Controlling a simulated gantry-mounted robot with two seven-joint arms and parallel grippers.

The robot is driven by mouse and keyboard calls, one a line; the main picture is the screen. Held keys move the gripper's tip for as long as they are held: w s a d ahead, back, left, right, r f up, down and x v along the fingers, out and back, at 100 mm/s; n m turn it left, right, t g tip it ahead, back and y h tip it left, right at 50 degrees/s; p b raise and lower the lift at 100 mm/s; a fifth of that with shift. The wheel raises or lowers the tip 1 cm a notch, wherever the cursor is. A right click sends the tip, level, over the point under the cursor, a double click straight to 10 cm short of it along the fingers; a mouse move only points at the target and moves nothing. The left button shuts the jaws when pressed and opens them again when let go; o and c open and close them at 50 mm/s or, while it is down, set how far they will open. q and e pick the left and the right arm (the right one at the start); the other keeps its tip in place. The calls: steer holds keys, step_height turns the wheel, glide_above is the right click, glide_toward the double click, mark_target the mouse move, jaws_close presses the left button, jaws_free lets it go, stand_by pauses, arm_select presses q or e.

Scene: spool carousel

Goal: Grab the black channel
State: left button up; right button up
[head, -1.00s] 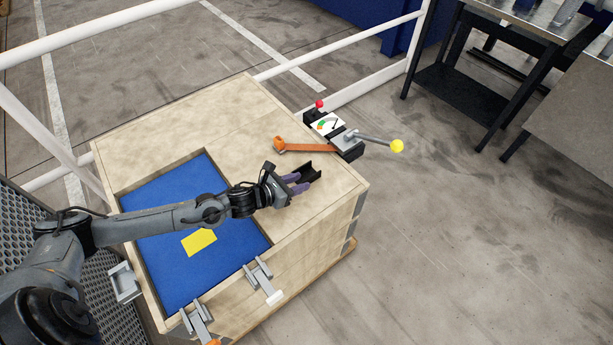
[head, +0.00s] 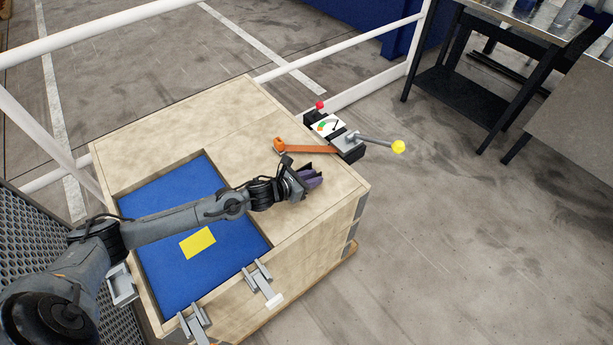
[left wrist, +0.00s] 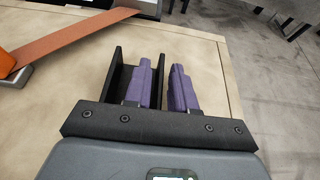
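The black channel (left wrist: 115,74) stands on the wooden top in the left wrist view, its two upright walls pointing away from me. My left gripper (left wrist: 161,80) has two purple fingers with a gap between them. The left finger is inside the channel and the right finger is outside it, so the channel's right wall lies in the gap. I cannot tell whether either finger touches the wall. In the head view my left gripper (head: 312,179) is low over the crate top and hides most of the channel. My right gripper is not in view.
An orange strap (head: 308,149) lies behind the gripper and runs to a clamp with a yellow-knobbed lever (head: 372,139). The wooden crate (head: 190,125) has a blue recess (head: 185,195) with a yellow patch (head: 197,242). Metal latches (head: 262,282) sit at the front edge.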

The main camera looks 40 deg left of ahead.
arm_select(q)
jaws_close()
steer(key=shift+r, duration=0.1)
